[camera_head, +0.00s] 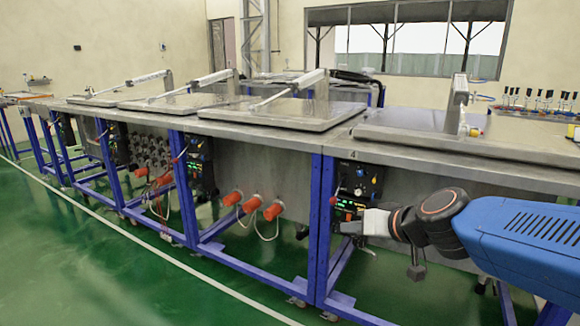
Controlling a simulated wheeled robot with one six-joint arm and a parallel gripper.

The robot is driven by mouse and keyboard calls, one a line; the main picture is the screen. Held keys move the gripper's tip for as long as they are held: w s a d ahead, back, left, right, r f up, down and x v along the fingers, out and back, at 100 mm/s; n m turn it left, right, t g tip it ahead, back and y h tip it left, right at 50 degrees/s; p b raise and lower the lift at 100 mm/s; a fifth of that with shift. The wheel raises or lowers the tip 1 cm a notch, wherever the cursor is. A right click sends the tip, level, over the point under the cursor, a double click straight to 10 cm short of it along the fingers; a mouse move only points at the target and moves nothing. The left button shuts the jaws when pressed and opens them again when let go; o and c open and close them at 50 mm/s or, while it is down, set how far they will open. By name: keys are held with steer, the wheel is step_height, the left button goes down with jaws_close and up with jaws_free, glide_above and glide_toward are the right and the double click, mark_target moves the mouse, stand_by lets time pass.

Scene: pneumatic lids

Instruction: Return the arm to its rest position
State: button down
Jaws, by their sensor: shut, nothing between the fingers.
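My gripper (347,226) is at the right of centre, at the end of my blue arm, which reaches in from the right edge. It is shut and I see nothing held in it. Its tip is close in front of the lower panel with green lights (348,206), below the black control box (361,179) on the bench marked 4. I cannot tell whether it touches the panel. The steel lid (420,133) of that bench lies flat, with an upright bracket (457,100) at its back.
A row of steel benches on blue frames (315,225) runs to the left, with flat lids (270,113) and bar arms. Orange plugs (273,211) stick out of the front. The green floor (130,275) at the lower left is clear.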

steer(key=s+d+f+g+h, duration=0.1)
steer(key=s+d+f+h, duration=0.1)
steer(key=s, duration=0.5)
steer(key=s+d+f+g+h, duration=0.2)
steer(key=s+d+f, duration=0.3)
steer(key=s+d, duration=0.2)
steer(key=s+d+f+m+g+h, duration=0.1)
steer(key=s+d+f+g, duration=0.1)
steer(key=s+d, duration=0.3)
steer(key=shift+s+f+h, duration=0.4)
steer(key=shift+s+f, duration=0.25)
steer(key=shift+s, duration=0.3)
stand_by(0.4)
